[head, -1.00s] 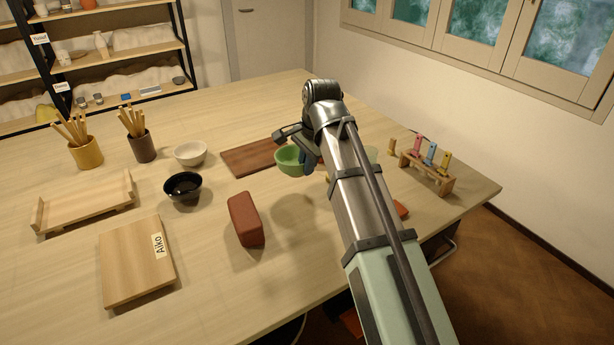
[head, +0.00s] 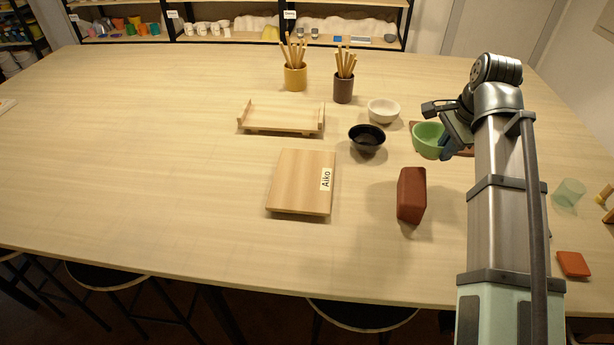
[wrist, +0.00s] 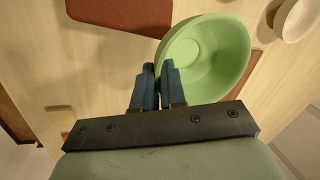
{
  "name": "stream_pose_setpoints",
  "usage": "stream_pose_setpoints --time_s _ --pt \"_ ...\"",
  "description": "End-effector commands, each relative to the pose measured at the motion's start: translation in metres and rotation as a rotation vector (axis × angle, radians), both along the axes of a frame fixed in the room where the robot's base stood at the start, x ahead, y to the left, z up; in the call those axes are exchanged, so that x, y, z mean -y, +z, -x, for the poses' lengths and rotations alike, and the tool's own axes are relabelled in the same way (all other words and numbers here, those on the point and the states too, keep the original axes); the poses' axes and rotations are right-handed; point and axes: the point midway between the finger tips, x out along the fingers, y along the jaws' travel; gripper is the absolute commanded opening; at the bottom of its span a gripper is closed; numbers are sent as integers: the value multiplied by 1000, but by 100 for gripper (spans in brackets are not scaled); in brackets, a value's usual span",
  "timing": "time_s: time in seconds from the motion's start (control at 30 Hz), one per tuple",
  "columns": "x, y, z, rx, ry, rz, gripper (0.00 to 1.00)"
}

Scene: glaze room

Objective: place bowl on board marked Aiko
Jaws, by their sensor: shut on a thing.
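The light wooden board (head: 292,185) lies flat and bare on the table, left of my arm in the head view. A white label reading "Aiko" (head: 326,179) is on its right side. My gripper (head: 449,148) is at the right, shut on the rim of a green bowl (head: 427,138). In the wrist view, the blue fingers (wrist: 158,72) close on the near edge of the green bowl (wrist: 212,55), which is upright or nearly so and empty. Whether the bowl touches the surface below is hard to tell.
A reddish-brown block (head: 411,195) and a black bowl (head: 367,138) stand between the green bowl and the board. A white bowl (head: 384,110), wooden tray (head: 282,117) and tool pots (head: 295,78) are behind. A dark brown board (wrist: 120,12) lies by the green bowl.

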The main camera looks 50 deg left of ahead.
Motion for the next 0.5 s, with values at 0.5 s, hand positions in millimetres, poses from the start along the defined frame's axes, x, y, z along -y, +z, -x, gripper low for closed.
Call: stream_pose_setpoints --time_s 0.5 --pt "-114 9 120 1 248 -14 0"
